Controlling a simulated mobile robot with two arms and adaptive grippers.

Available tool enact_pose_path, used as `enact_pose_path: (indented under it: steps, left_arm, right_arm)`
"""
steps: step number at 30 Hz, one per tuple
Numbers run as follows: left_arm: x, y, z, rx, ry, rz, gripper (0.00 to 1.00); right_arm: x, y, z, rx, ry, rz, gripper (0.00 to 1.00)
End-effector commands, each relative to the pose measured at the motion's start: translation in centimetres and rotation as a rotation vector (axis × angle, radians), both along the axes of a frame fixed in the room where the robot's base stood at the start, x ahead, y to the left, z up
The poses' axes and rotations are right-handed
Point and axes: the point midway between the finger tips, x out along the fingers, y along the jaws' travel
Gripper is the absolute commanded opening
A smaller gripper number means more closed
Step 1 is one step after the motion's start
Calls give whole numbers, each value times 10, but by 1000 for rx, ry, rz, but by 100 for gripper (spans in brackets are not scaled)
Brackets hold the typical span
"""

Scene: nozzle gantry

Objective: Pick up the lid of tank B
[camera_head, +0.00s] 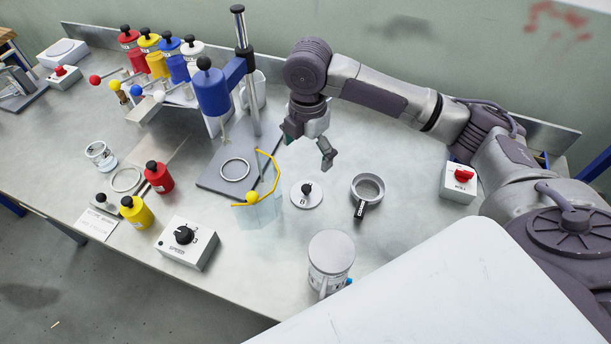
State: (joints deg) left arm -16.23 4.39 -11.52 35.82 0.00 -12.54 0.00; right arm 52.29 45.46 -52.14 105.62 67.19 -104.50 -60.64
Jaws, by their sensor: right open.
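A flat white disc with a black knob (307,194), lid-like, lies on the table right of the press stand; its small mark is too small to read. Red (130,38), yellow (150,44), blue (170,46) and white (192,48) containers with dark tops stand in a row at the back; I cannot tell which is tank B. My right gripper (309,144) is open and empty, above the table and behind the disc, with its fingers pointing down. My left gripper is not in view.
A press stand (243,110) with a blue head stands left of my gripper.

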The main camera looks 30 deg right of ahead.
Motion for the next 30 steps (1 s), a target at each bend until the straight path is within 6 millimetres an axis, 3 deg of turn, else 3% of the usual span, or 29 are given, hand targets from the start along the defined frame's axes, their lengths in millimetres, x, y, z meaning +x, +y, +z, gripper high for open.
enact_pose_path:
  steps: [11,16,23,30]
  left_arm:
    - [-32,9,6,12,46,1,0]
    - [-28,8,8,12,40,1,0]
    - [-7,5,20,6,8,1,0]
    - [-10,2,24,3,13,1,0]
  right_arm:
    - [-1,0,-66,-2,5,0,100]
    - [-1,0,-82,-1,2,2,100]
    - [1,1,-105,-2,5,0,100]
    - [2,0,-134,-3,1,1,100]
